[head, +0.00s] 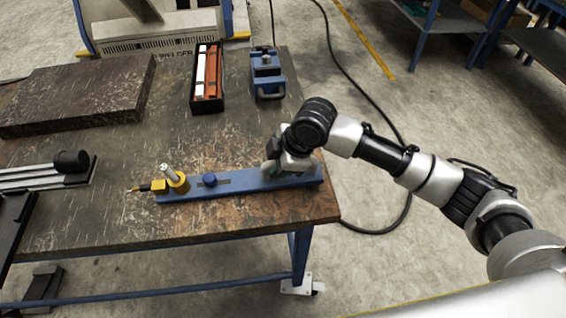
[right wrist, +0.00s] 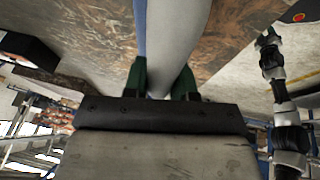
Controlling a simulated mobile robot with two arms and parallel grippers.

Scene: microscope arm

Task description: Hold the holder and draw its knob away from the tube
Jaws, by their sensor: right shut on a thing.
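A long blue bar (head: 235,182) lies along the table's front edge. At its left end is a yellow ring holder (head: 178,183) with a silver tube (head: 168,173) standing tilted in it. A small yellow knob with a thin tip (head: 150,186) points left from the ring. A round blue knob (head: 209,180) sits over a slot in the bar. My right gripper (head: 280,172) is at the bar's right end. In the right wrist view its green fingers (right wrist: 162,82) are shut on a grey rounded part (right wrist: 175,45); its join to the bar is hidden. My left gripper is not seen.
A dark stone slab (head: 80,92), a black box with red and white items (head: 207,104) and a blue device (head: 267,75) stand further back on the table. A black and grey rail (head: 50,172) lies to the left. The tabletop behind the bar is clear.

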